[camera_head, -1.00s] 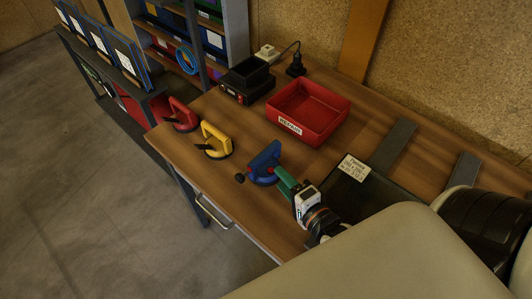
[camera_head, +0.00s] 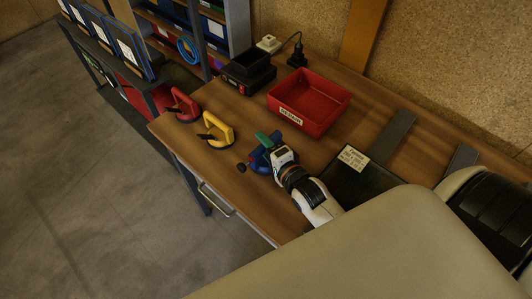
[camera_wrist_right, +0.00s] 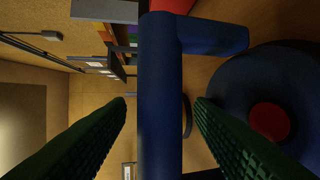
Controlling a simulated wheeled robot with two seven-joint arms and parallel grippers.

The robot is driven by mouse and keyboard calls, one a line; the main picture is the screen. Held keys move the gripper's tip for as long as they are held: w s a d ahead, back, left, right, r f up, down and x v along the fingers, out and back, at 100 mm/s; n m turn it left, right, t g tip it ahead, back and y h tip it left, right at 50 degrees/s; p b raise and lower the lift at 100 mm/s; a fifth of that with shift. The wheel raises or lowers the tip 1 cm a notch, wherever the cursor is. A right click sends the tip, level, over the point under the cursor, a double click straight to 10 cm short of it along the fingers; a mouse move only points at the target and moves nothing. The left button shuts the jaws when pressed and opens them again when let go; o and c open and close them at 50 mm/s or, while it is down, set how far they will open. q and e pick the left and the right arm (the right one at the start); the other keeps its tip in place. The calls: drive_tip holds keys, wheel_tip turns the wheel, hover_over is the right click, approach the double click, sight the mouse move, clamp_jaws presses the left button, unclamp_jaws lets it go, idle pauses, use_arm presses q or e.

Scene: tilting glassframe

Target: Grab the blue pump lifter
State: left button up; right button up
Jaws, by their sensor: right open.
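The blue pump lifter (camera_head: 257,158) stands on the wooden table, partly hidden behind my right gripper (camera_head: 266,141) in the head view. In the right wrist view its blue handle (camera_wrist_right: 160,95) runs between the two green fingers of the open right gripper (camera_wrist_right: 160,118). A gap shows on each side of the handle. The lifter's round blue body with a red centre (camera_wrist_right: 268,121) lies to the right in that view. My left gripper is not in view.
A yellow lifter (camera_head: 217,132) and a red lifter (camera_head: 184,106) stand left of the blue one. A red bin (camera_head: 309,102) is behind it, with a black device (camera_head: 248,73) further back. A dark tray with a label (camera_head: 354,157) lies to the right.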

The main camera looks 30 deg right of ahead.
clamp_jaws()
drive_tip(key=shift+r, duration=0.1)
